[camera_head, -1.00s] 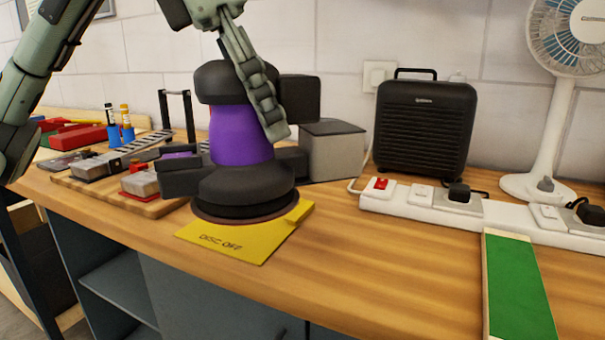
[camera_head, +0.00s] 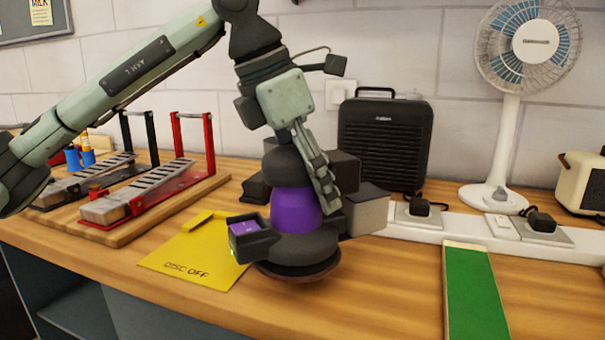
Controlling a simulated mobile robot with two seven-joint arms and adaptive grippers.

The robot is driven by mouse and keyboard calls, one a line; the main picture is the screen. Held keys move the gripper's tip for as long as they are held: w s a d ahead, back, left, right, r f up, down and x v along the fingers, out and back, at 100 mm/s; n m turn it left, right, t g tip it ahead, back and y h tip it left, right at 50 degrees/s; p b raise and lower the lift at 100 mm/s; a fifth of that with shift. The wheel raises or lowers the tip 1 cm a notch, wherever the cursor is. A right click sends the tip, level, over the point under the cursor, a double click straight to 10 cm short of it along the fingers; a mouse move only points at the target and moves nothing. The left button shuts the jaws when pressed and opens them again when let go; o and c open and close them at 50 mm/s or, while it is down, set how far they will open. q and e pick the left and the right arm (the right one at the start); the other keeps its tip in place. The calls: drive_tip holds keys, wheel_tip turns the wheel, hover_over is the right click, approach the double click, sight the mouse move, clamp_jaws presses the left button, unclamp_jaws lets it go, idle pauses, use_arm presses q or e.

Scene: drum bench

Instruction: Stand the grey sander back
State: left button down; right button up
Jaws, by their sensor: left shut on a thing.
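The sander (camera_head: 296,211) has a black top, a purple middle, a black base with a round disc, a purple-topped block (camera_head: 247,238) at its front left and a grey box (camera_head: 366,212) on its right. It is slightly tilted, and its base is just right of the yellow DISC OFF card (camera_head: 195,262). I cannot tell for sure whether its disc touches the bench. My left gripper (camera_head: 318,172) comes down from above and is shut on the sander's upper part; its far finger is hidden. No other sander is clearly visible. My right gripper is out of view.
A wooden board (camera_head: 130,228) with red and black clamp-like tools stands at left. Behind are a black heater (camera_head: 384,140), a white power strip (camera_head: 455,234) with plugs and a fan (camera_head: 510,120). A green strip (camera_head: 473,290) lies at right. Bench in front of the sander is clear.

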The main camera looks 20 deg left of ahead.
sight(312, 216)
use_arm(q)
wheel_tip(312, 216, down, 3)
drive_tip(key=shift+r, duration=0.1)
drive_tip(key=shift+f, duration=0.2)
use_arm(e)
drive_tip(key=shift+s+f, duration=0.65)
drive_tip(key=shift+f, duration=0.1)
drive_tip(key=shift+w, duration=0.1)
use_arm(q)
drive_tip(key=shift+f, duration=0.2)
drive_tip(key=shift+s+f+b, duration=0.1)
drive_tip(key=shift+f+b, duration=0.2)
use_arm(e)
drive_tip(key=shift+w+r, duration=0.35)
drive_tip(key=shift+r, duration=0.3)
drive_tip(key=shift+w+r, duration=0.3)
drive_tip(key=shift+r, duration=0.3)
use_arm(q)
drive_tip(key=shift+f, duration=0.2)
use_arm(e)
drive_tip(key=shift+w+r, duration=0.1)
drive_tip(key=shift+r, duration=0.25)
